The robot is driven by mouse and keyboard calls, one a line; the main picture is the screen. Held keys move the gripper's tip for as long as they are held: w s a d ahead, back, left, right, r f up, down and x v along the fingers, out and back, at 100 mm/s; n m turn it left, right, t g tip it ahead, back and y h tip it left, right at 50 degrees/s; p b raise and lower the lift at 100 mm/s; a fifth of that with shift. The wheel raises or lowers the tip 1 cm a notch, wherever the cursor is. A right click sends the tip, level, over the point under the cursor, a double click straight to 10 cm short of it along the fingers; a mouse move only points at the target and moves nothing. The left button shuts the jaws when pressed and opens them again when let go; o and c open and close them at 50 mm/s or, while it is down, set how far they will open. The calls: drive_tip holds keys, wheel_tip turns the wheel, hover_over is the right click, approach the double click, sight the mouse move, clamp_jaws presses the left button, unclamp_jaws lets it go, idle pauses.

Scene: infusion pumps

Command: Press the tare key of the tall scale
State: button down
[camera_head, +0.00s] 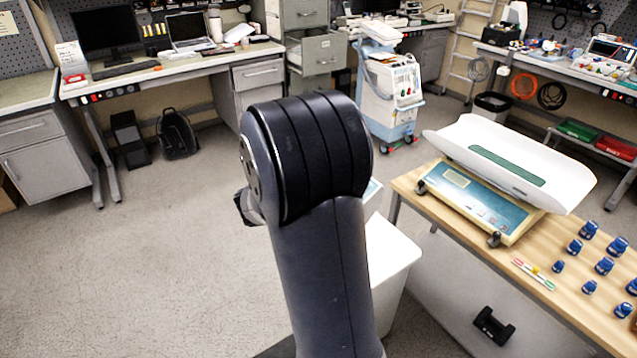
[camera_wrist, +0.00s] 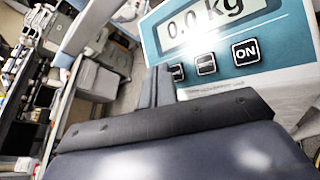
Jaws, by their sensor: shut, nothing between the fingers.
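In the wrist view a scale's blue-and-white panel (camera_wrist: 285,35) fills the upper right. Its display (camera_wrist: 208,20) reads 0.0 kg. A row of dark keys lies below it: the ON key (camera_wrist: 245,51) at right, a middle key (camera_wrist: 206,64) and a left key (camera_wrist: 178,72). The small key labels other than ON are too blurred to read, so I cannot tell which is tare. My gripper (camera_wrist: 158,82) is shut and empty, its tips just left of the left key and overlapping its edge in the picture. Contact cannot be told. In the head view my arm hides the gripper.
A white box-like body (camera_head: 395,250) stands right beside my arm. Floor at left is clear.

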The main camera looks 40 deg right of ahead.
drive_tip(key=shift+a+r+p, duration=0.4)
drive_tip(key=shift+r+p, duration=0.15)
drive_tip(key=shift+r, duration=0.2)
drive_tip(key=shift+a+r+p, duration=0.4)
drive_tip(key=shift+r+p, duration=0.15)
drive_tip(key=shift+r, duration=0.15)
drive_tip(key=shift+a+r+p, duration=0.4)
drive_tip(key=shift+r+p, duration=0.15)
drive_tip(key=shift+r, duration=0.2)
drive_tip(key=shift+f, duration=0.15)
